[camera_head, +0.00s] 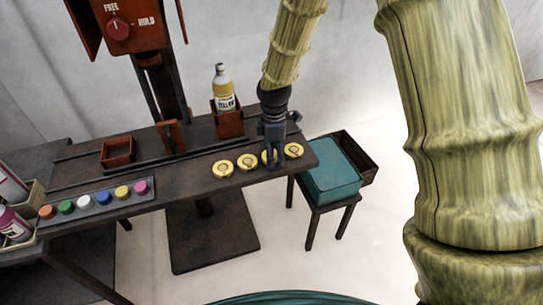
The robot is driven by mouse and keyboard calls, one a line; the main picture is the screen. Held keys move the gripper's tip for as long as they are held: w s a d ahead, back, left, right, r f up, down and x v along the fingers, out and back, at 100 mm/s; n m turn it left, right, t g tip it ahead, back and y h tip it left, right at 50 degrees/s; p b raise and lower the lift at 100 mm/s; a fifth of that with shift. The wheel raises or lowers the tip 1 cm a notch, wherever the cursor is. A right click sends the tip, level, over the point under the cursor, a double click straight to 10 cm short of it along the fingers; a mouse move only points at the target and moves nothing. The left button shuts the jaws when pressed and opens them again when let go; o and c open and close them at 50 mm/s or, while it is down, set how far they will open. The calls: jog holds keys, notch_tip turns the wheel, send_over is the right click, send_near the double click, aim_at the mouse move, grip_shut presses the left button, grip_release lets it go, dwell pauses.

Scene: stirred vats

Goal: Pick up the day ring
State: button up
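Several round yellow pieces with dark markings lie in a row near the right end of the dark table (190,180). They include a leftmost one (222,169), a second one (247,162) and a rightmost one (294,150). I cannot tell which, if any, is the day ring; the markings are too small to read. My gripper (272,160) points down at the row, in front of a yellow piece that it partly hides. I cannot tell whether its fingers touch that piece or are open or shut.
A yellow-labelled bottle (222,88) stands in a red-brown holder (228,122) behind the row. An empty red-brown box (117,152) and a strip of coloured knobs (97,200) are further left. A teal box (332,183) sits on a low stand at right.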

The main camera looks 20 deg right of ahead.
jog(key=c, duration=0.8)
jog(key=shift+r, duration=0.1)
